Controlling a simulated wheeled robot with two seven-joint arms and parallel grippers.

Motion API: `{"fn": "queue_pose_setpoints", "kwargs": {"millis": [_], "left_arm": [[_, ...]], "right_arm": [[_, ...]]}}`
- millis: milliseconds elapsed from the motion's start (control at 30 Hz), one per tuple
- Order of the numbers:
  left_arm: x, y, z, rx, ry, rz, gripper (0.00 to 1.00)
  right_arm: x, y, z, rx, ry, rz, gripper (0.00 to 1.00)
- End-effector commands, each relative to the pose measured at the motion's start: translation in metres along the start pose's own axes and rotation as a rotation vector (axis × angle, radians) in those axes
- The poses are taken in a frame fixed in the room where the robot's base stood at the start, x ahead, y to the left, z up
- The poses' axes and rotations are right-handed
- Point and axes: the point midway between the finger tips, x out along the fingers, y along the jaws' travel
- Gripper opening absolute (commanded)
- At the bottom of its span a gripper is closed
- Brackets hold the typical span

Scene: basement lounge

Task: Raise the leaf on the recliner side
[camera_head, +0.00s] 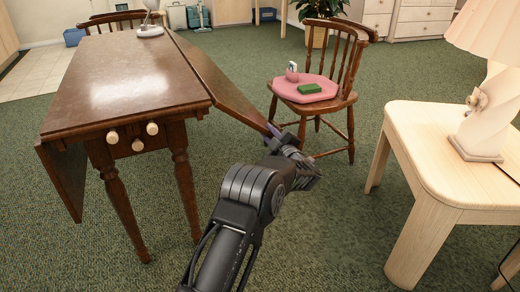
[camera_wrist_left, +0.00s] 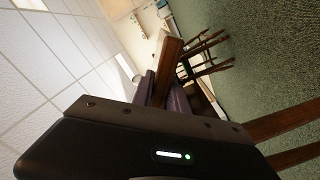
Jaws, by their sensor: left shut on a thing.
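A dark brown drop-leaf table (camera_head: 125,80) stands at the left of the head view. Its right leaf (camera_head: 215,80) is tilted, sloping down and outward from the tabletop toward the chair. Its left leaf (camera_head: 62,180) hangs down. My left gripper (camera_head: 274,132) is shut on the near outer corner of the right leaf. In the left wrist view, brown wood of the leaf (camera_wrist_left: 168,62) shows between the purple fingers of that gripper (camera_wrist_left: 163,92). The fingertip contact is partly hidden in the head view. No recliner is in view. My right gripper is not in view.
A wooden chair (camera_head: 342,104) close to the right leaf holds a pink tray (camera_head: 283,90) with a green block (camera_head: 310,88) and a small cup. A pale side table (camera_head: 440,130) with a lamp (camera_head: 488,110) stands at right. A white object (camera_head: 150,31) sits on the tabletop.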

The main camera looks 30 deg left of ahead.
Motion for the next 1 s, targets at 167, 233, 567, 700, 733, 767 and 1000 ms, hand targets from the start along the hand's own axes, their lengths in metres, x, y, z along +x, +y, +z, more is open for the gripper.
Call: {"fn": "queue_pose_setpoints", "kwargs": {"millis": [167,233,567,700,733,767,1000], "left_arm": [[0.0,0.04,-0.011,-0.176,-0.002,0.005,0.0],[0.0,0.055,-0.016,-0.243,-0.002,0.004,0.0],[-0.001,0.118,-0.046,-0.533,-0.003,0.005,0.0],[-0.001,0.135,-0.058,-0.622,-0.003,0.005,0.0],[-0.001,0.138,-0.06,-0.638,-0.003,0.005,0.0],[-0.001,0.14,-0.062,-0.652,-0.003,0.005,0.0],[-0.001,0.15,-0.072,-0.716,-0.003,0.004,0.0]], "right_arm": [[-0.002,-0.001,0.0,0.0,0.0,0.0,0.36],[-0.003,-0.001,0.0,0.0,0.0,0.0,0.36],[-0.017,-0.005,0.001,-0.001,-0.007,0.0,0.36],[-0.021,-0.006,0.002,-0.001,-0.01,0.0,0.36],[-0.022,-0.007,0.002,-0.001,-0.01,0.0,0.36],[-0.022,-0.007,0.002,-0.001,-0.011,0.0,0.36],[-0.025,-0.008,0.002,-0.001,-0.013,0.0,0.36]]}}
